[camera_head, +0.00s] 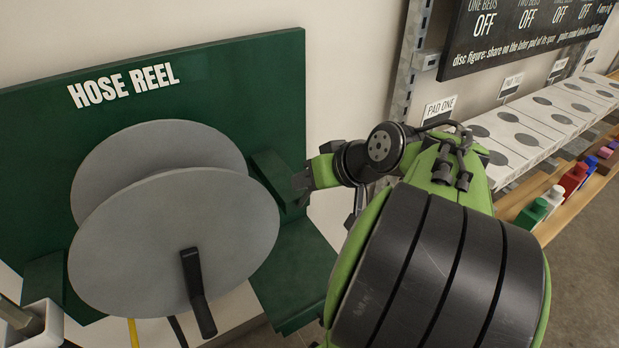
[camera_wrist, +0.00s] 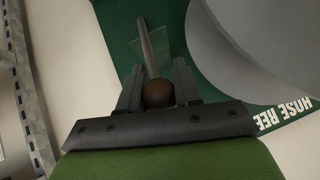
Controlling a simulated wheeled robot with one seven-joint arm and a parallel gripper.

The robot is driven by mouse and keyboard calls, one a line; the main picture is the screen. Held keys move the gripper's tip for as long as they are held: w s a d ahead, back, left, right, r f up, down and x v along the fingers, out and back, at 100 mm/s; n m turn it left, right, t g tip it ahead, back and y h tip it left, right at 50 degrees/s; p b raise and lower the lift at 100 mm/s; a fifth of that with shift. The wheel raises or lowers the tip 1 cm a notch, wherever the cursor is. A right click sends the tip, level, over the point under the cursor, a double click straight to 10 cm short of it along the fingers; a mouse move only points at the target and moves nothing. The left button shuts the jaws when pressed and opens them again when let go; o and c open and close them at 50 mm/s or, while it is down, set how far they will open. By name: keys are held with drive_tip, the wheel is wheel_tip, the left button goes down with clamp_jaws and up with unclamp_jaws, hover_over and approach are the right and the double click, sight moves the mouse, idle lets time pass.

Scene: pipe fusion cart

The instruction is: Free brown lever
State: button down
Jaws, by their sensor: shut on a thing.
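The brown lever shows in the wrist view as a round brown knob (camera_wrist: 158,94) on a thin grey rod that runs up toward the green panel. My gripper (camera_wrist: 157,82) is shut on the brown knob, with one finger on each side of it. In the head view my gripper (camera_head: 302,186) is at the right edge of the green hose reel panel (camera_head: 240,75). The lever cannot be made out there, and my arm covers much of the area to the right.
Large grey reel discs (camera_head: 175,240) with a black crank handle (camera_head: 197,290) stand left of my gripper. A green ledge (camera_head: 292,265) lies below it. At the right are white pads (camera_head: 515,135), coloured bottles (camera_head: 572,180) and a dark sign (camera_head: 520,35).

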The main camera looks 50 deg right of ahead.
drive_tip(key=shift+s, duration=0.1)
drive_tip(key=c, duration=0.8)
unclamp_jaws()
drive_tip(key=p+v, duration=0.6)
drive_tip(key=v, duration=1)
drive_tip(key=shift+p, duration=0.4)
